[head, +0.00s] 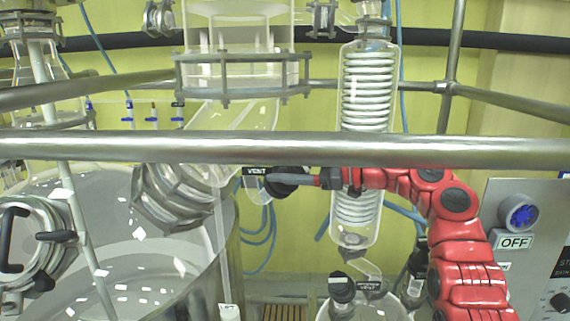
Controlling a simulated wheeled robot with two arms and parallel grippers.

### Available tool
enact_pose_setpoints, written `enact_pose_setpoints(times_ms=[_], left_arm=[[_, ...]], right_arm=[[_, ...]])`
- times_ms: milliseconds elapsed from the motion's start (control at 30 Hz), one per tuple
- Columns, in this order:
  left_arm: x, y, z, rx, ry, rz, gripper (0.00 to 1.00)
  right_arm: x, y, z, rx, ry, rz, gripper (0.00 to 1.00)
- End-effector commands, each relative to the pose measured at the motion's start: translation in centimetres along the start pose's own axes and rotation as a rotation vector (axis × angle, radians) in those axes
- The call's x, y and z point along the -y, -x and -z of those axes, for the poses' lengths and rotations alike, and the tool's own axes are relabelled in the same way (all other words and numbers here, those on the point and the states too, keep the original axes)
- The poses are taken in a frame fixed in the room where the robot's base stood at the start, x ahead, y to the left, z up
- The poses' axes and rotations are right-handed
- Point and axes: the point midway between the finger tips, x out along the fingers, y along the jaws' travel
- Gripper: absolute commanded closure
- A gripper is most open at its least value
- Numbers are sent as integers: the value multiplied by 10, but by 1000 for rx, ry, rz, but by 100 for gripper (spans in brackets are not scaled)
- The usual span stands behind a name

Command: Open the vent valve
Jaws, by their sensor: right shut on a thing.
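The vent valve (286,183) is a black knob just right of a black label reading VENT (257,171). It sits below the long horizontal steel rail, near the middle of the head view. My right gripper (310,181) reaches in from the right on its red arm, passing in front of the glass coil condenser. Its fingers point left and are shut on the knob. The fingertips are small here, and the valve's exact turn angle cannot be told. My left gripper is not in view.
The steel rail (240,148) crosses just above my right gripper. The coil condenser (366,90) stands upright behind it. A large glass vessel (100,215) fills the lower left. A control panel with an OFF label (514,242) is at the right.

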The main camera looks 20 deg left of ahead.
Motion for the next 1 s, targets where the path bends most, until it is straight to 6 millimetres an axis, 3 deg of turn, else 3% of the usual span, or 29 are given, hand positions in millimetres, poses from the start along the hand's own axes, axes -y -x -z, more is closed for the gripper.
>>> enact_pose_setpoints(times_ms=[167, 200, 367, 767, 1000], left_arm=[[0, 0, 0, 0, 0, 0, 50], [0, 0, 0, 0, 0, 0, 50], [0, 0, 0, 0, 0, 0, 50], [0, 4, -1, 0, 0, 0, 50], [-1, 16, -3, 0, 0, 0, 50]], right_arm=[[0, 0, 0, 0, 1, -2, 94], [0, 0, 0, 0, 1, -2, 35], [0, 0, 0, 0, 0, -1, 8], [-1, 0, 2, 1, 0, 0, 8], [-7, 1, 16, -1, 1, 0, 8]])
